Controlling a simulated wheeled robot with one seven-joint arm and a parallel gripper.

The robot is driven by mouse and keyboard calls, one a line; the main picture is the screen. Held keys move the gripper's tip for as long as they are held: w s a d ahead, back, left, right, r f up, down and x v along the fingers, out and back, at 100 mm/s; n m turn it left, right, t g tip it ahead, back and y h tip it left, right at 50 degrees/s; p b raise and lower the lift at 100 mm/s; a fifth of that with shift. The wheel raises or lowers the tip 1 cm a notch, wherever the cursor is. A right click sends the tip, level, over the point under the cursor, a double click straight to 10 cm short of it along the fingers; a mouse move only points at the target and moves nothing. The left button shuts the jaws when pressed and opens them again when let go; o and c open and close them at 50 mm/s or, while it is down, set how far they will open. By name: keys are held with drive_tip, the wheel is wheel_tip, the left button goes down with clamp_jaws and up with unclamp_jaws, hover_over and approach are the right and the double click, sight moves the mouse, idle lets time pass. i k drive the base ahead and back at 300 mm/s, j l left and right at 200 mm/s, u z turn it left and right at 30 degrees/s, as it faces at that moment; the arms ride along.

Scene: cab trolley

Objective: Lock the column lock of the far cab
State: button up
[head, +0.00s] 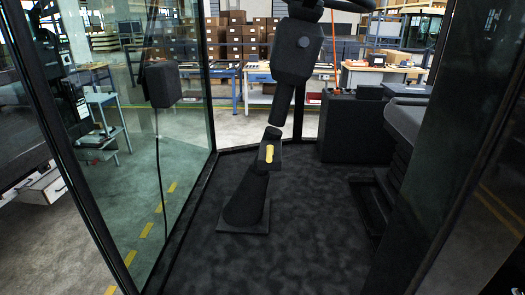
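The steering column (246,200) stands on the dark floor of the cab and leans to the right as it rises. A small yellow lever (269,153), which looks like the column lock, sits on a dark block partway up the column. Above it the column passes a light ring and a larger dark housing (298,48). Part of the dark steering wheel (345,4) shows at the top edge. Whether the lock is engaged cannot be told from this view. My gripper is not in view.
A dark seat (405,115) and a dark box (352,127) stand at the right. The glass door (180,150) and its frame bound the left, and a dark pillar (445,130) the right. The cab floor (300,230) before the column is clear. Workbenches and cartons stand beyond.

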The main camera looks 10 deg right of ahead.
sight(270, 149)
drive_tip(key=j+z, duration=0.2)
drive_tip(key=j, duration=0.55)
drive_tip(key=k+j+z, duration=0.2)
drive_tip(key=j, duration=0.55)
drive_tip(key=i+j+z, duration=0.35)
drive_tip(key=i+j, duration=0.2)
drive_tip(key=j, duration=0.35)
drive_tip(key=i+j+z, duration=0.2)
drive_tip(key=i, duration=0.25)
